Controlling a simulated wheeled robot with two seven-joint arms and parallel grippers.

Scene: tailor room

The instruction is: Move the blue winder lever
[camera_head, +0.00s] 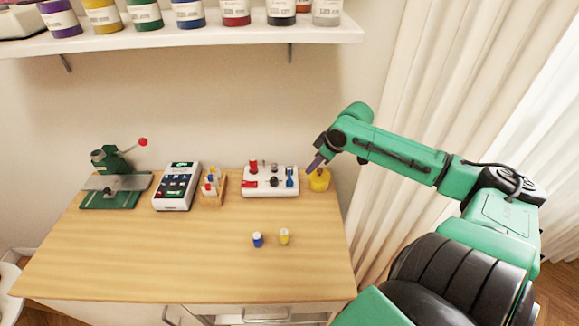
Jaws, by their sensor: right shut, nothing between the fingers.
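The blue winder lever (290,176) stands at the right end of a white winder unit (270,191) near the back of the wooden table. The unit also carries red and black parts. My right gripper (314,165) is shut and empty, just right of the blue lever and above the back right of the table. The picture does not clearly show whether its tip touches anything, but it looks apart from the lever. My left gripper is not in view.
A yellow round object (319,181) sits right below my right gripper. A small wooden rack (214,190), a white keypad device (177,187) and a green machine (113,185) stand to the left. Blue (258,240) and yellow (284,236) spools stand mid-table. The front is clear. A shelf (200,37) hangs above.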

